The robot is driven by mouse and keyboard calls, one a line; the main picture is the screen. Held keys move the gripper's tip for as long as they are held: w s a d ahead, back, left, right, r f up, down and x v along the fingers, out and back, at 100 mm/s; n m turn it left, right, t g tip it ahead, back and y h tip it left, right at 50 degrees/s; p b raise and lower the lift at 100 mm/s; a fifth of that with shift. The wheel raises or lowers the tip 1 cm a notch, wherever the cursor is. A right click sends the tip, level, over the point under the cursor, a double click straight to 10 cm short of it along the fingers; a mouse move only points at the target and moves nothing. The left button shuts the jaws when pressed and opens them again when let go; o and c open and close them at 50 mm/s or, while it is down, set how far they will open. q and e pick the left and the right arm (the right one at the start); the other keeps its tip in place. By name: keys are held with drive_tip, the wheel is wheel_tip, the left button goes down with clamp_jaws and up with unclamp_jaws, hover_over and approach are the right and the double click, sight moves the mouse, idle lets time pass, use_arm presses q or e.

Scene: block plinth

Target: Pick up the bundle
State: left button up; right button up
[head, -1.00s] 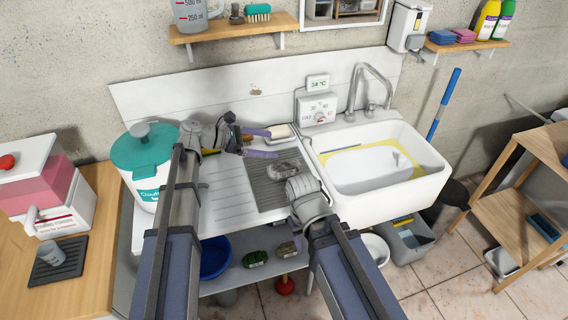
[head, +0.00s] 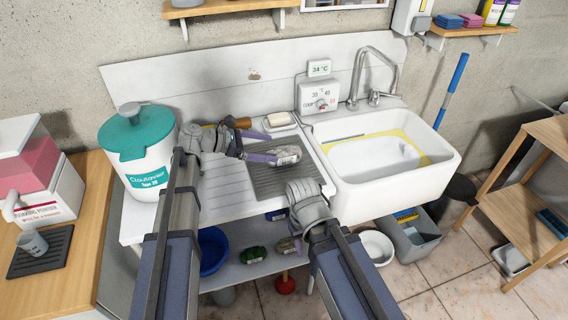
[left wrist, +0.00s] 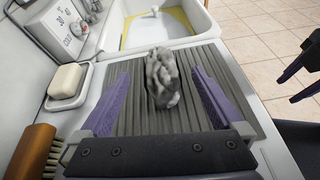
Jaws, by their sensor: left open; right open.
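The bundle is a small grey, lumpy wrapped thing (head: 287,155) on the dark ridged mat (head: 273,183) left of the sink. In the left wrist view the bundle (left wrist: 162,78) lies ahead of my left gripper, between the lines of its two purple fingers. My left gripper (head: 275,148) is open, with its fingers reaching toward the bundle's left end; whether they touch it I cannot tell. My right gripper is open at the front edge of the counter, mostly hidden by its own wrist in the head view. Its purple fingers (left wrist: 305,76) show at the right in the left wrist view.
A soap bar (left wrist: 67,82) in a dish and a wooden brush (left wrist: 34,154) lie close left of my left gripper. The white sink (head: 395,195) is right of the mat. A teal-lidded tub (head: 139,150) stands left of my left arm.

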sight(289, 155)
use_arm(q)
wheel_tip(289, 155, down, 2)
drive_tip(key=shift+f+b, duration=0.1)
drive_tip(key=shift+b, duration=0.45)
use_arm(e)
wheel_tip(289, 155, down, 2)
drive_tip(key=shift+f, duration=0.1)
use_arm(q)
drive_tip(key=shift+d, duration=0.1)
drive_tip(key=shift+b+x, duration=1.35)
drive_tip(key=shift+x, duration=2.5)
use_arm(e)
wheel_tip(289, 155, down, 3)
drive_tip(key=shift+r, duration=0.2)
use_arm(q)
drive_tip(key=shift+c, duration=0.2)
drive_tip(key=c, duration=1.5)
